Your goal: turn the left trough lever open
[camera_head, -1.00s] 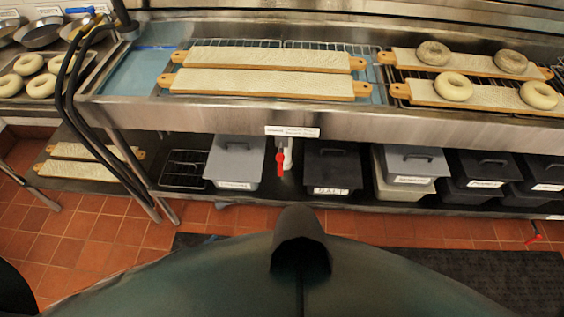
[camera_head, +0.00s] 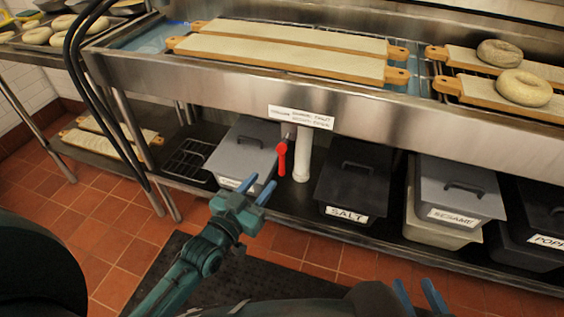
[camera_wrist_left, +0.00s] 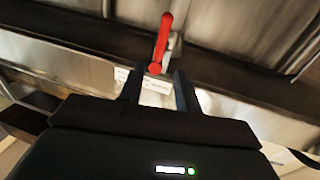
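The red lever (camera_head: 282,156) hangs below the trough (camera_head: 240,91), beside a white vertical pipe (camera_head: 303,154). It also shows in the left wrist view (camera_wrist_left: 161,42), just beyond and between my left fingertips. My left gripper (camera_head: 257,188) is open and empty, below and to the left of the lever and apart from it. Its two spread fingers also show in the left wrist view (camera_wrist_left: 157,82). My right gripper (camera_head: 419,296) is at the bottom edge of the head view, with two blue fingers apart and nothing seen between them.
A grey-lidded bin (camera_head: 241,150) stands left of the lever, close behind my left gripper. A black salt bin (camera_head: 354,180) and a sesame bin (camera_head: 459,196) stand to the right on the lower shelf. A white label (camera_head: 301,117) is on the trough front. The tiled floor in front is mostly clear.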

